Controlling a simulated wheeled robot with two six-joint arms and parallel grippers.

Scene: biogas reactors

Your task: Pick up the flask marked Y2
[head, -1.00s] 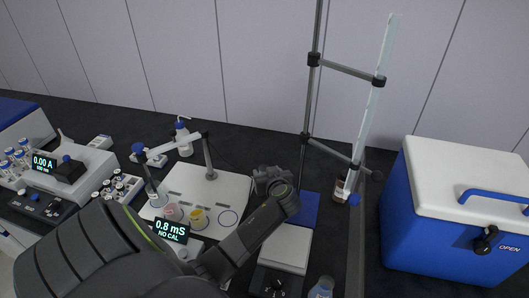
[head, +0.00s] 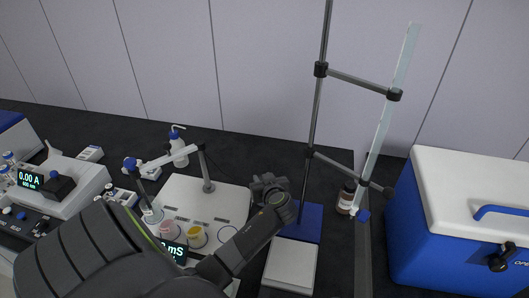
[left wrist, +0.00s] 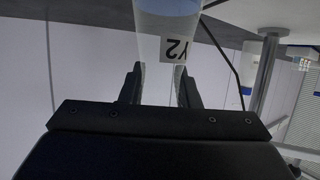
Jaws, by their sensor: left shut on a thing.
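The flask marked Y2 (left wrist: 152,38) shows in the left wrist view, clear-sided with a white label reading Y2, upside down in the picture. My left gripper (left wrist: 157,82) is shut on it, one dark finger on each side. Part of the flask is cut off by the top edge of that view. The flask cannot be made out there, hidden by the gripper and arm. My right gripper is not in view.
A burette stand (head: 316,120) with a tall glass tube (head: 390,105) rises just right of my gripper. A blue and white cooler (head: 440,235) fills the right. A white board (head: 185,188) with small cups lies left.

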